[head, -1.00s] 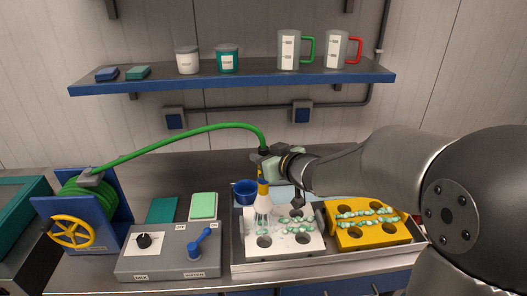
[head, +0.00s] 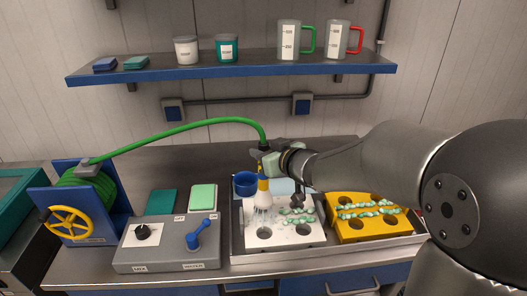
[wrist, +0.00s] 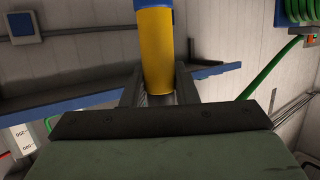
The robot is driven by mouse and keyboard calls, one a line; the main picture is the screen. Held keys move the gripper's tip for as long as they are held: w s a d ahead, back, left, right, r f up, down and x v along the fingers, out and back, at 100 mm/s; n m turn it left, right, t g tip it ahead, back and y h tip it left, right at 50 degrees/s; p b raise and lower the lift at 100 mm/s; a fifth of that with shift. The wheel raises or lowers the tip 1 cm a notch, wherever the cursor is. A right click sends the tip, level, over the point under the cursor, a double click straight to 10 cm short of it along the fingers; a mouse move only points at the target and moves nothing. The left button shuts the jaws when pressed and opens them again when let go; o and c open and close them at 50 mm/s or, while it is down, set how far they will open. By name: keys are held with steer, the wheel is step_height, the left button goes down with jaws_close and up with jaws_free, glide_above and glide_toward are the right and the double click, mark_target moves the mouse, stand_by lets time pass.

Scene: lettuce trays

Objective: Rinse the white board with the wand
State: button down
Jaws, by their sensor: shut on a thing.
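My gripper (head: 270,162) is shut on the wand, whose yellow part (head: 262,184) points down; the wand also stands between the fingers in the wrist view (wrist: 155,50). A green hose (head: 190,126) runs from its top. Pale spray comes from the wand onto the back left part of the white board (head: 290,236), which lies in a metal tray and has several round holes. Pale green foam blobs lie on the board's back right part; its front and left look mostly bare. My arm hides part of the back.
A yellow board (head: 372,233) with foam lies right of the white one in the metal tray (head: 275,258). A control box (head: 165,252) with dial and blue lever and a hose reel (head: 82,195) stand left. A shelf (head: 230,68) hangs above.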

steer(key=shift+w+d+p, duration=0.15)
steer(key=shift+d+p, duration=0.55)
steer(key=shift+d, duration=0.6)
steer(key=shift+w+d+p, duration=0.15)
steer(key=shift+d+p, duration=0.5)
steer(key=shift+d, duration=0.6)
steer(key=shift+w+d+p, duration=0.15)
steer(key=shift+d+p, duration=0.45)
steer(key=shift+d, duration=0.65)
steer(key=shift+w+d+p, duration=0.15)
steer(key=shift+d+p, duration=0.45)
steer(key=shift+d, duration=0.8)
